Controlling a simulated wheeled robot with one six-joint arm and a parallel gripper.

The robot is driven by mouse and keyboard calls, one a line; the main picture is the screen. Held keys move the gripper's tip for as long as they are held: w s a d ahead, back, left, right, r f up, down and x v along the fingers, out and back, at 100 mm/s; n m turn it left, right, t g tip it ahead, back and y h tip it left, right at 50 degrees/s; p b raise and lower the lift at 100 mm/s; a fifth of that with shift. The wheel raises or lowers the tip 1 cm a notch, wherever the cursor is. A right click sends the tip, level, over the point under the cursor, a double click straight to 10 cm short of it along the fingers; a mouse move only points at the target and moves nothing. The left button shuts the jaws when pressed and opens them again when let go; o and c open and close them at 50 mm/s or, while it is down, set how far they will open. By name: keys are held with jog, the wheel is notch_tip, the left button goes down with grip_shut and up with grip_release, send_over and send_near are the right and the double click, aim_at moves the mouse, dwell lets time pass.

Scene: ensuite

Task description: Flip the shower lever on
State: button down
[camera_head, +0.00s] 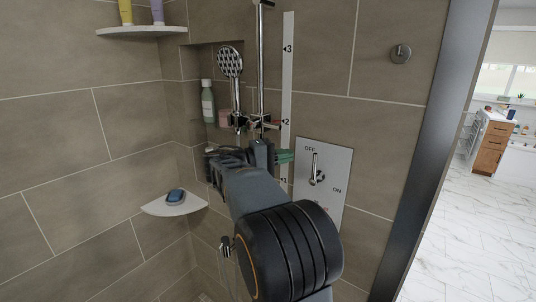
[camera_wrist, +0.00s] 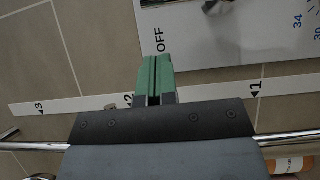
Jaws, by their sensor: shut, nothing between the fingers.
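The chrome shower lever (camera_head: 316,168) stands out from a pale rectangular plate (camera_head: 339,162) on the tiled wall. It points up, near the word OFF; the word ON is at its lower right. My gripper (camera_head: 286,156) has green fingers, which are shut and empty just left of the plate in the head view. In the wrist view my gripper (camera_wrist: 155,66) is by the plate edge (camera_wrist: 240,45), close to the word OFF. Only a dark part of the lever (camera_wrist: 216,5) shows at the top edge there. I cannot tell the gap from fingers to wall.
A chrome shower rail (camera_head: 261,60) with a hand shower (camera_head: 231,65) stands left of the plate, beside a numbered strip (camera_head: 288,65). A corner shelf (camera_head: 175,205) holds a blue soap (camera_head: 175,195). A dark door frame (camera_head: 440,130) is at the right.

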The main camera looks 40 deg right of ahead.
jog(key=shift+s+d+p, duration=0.35)
jog(key=shift+s+d, duration=0.3)
jog(key=shift+s, duration=0.35)
jog(key=shift+s+d+p, duration=0.3)
jog(key=shift+s+d, duration=0.3)
jog(key=shift+s, duration=0.4)
